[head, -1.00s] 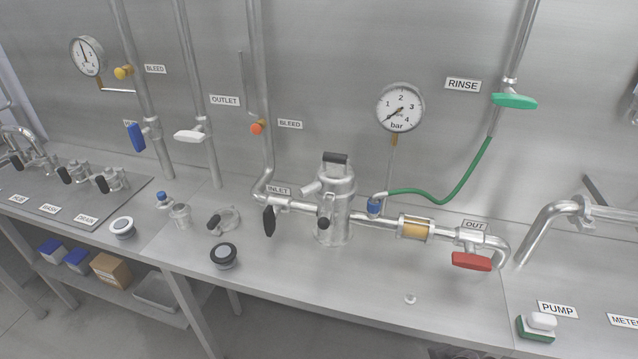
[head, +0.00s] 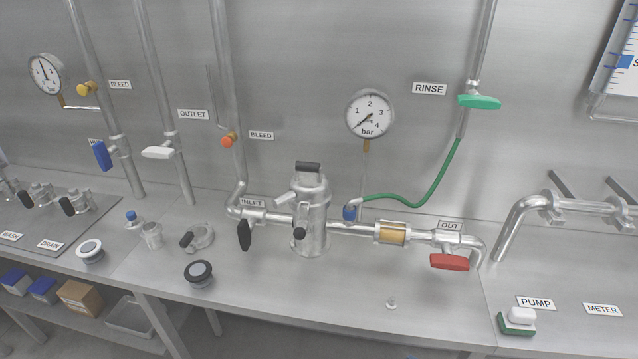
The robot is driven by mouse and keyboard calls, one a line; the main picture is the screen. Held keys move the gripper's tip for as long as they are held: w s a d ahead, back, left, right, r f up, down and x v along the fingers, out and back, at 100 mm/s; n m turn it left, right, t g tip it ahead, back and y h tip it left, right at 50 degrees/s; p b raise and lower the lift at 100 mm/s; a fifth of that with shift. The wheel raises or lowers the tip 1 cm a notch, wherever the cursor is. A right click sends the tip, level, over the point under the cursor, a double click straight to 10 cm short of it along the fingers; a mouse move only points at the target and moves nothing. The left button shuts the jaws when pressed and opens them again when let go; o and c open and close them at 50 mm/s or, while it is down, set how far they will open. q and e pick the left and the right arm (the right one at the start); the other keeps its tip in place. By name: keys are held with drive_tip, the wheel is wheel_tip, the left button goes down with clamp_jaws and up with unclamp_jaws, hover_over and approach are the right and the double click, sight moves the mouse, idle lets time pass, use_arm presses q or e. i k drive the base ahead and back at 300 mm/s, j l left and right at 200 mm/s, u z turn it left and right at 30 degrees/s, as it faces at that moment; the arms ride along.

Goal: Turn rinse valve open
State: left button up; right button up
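The rinse valve has a green handle (head: 479,102) lying crosswise to its vertical pipe, at the upper right of the head view. The RINSE label (head: 429,89) is on the wall to its left. A green hose (head: 437,184) runs from below the valve down to a blue fitting (head: 350,212) on the bench line. Neither of my grippers shows in the head view.
A steel filter housing (head: 311,215) stands mid-bench, with a black inlet handle (head: 244,235) and a red outlet handle (head: 449,262). A gauge (head: 369,115) hangs left of the valve. The bench front is mostly clear, with a pump switch (head: 517,320) at right.

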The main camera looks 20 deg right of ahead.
sight(475, 101)
drive_tip(key=z, duration=1.5)
